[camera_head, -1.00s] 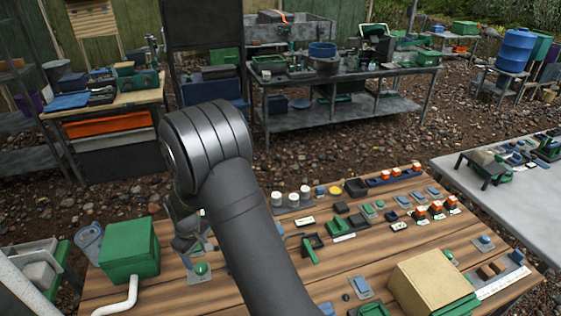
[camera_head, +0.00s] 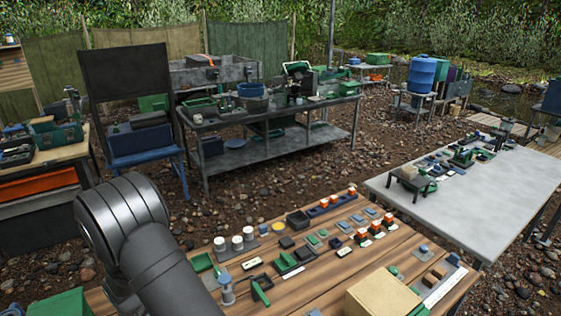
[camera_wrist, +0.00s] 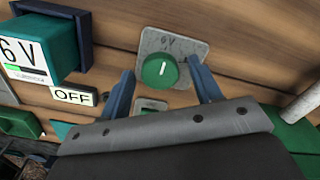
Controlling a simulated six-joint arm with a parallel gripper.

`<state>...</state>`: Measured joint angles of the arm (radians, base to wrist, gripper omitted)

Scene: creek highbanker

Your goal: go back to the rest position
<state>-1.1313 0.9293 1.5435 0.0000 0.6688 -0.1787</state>
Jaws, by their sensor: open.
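My gripper (camera_wrist: 163,92) is open in the wrist view, its two blue fingers apart with nothing between them. A green knob (camera_wrist: 160,72) with a white mark, on a grey plate (camera_wrist: 188,47) labelled "6 V", shows just beyond and between the fingertips. I cannot tell whether the fingers touch the plate. In the head view my dark arm reaches over the lower left of the wooden table (camera_head: 310,285), and the gripper is hidden there behind it or out of frame.
In the wrist view, a green box marked 6 V (camera_wrist: 52,45) and an OFF label (camera_wrist: 74,96) lie left of the knob. Small parts and a tan box (camera_head: 383,297) crowd the wooden table. A grey table (camera_head: 475,195) stands right, a metal workbench (camera_head: 215,125) behind.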

